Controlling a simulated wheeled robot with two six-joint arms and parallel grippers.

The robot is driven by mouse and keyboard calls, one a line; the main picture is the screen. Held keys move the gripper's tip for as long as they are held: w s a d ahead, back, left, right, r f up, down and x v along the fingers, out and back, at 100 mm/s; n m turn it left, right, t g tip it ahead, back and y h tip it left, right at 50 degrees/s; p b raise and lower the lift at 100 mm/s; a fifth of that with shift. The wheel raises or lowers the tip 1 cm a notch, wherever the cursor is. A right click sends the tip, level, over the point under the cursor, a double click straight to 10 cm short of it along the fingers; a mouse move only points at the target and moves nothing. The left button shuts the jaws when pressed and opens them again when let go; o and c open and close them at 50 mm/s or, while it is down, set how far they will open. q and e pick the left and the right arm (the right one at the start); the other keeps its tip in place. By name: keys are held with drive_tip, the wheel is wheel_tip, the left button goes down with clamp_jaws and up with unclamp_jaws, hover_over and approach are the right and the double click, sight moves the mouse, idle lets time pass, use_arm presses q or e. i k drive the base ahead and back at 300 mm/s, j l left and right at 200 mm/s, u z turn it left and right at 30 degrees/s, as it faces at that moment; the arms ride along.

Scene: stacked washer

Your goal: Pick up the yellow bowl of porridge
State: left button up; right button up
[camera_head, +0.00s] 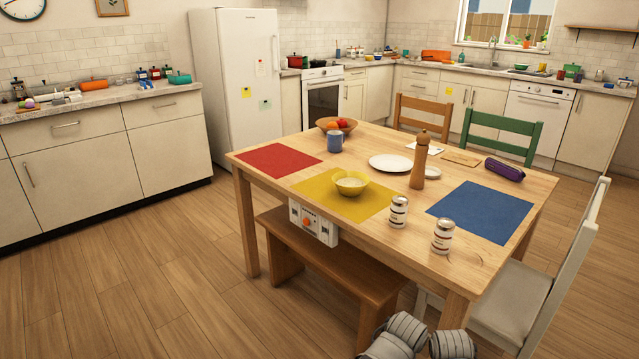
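The yellow bowl (351,187) of pale porridge stands upright on the yellow mat (322,190), near the front edge of the wooden table. No gripper touches it. Neither of my grippers shows in the head view. Grey and white rounded parts at the bottom edge, right of centre, look like my own arm links, with no fingers visible.
Two shakers (398,211) (442,236) and a tall wooden pepper mill (420,160) stand right of the bowl. A blue mug (335,141) and white plate (390,163) are behind. A bench (330,265) and a white box (314,223) are at the table's front.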

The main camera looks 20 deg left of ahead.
sight(349, 182)
drive_tip(key=i+l+u, duration=0.1)
drive_tip(key=u, duration=0.3)
drive_tip(key=i+l+u, duration=0.15)
drive_tip(key=u, duration=0.2)
drive_tip(key=i+j+z, duration=0.1)
drive_tip(key=z, duration=0.4)
drive_tip(key=j+z, duration=0.25)
drive_tip(key=z, duration=0.2)
drive_tip(key=i+j+z, duration=0.1)
drive_tip(key=j+z, duration=0.15)
drive_tip(key=j, duration=0.5)
drive_tip(key=j+z, duration=0.25)
drive_tip(key=j, duration=1)
drive_tip(key=i, duration=0.05)
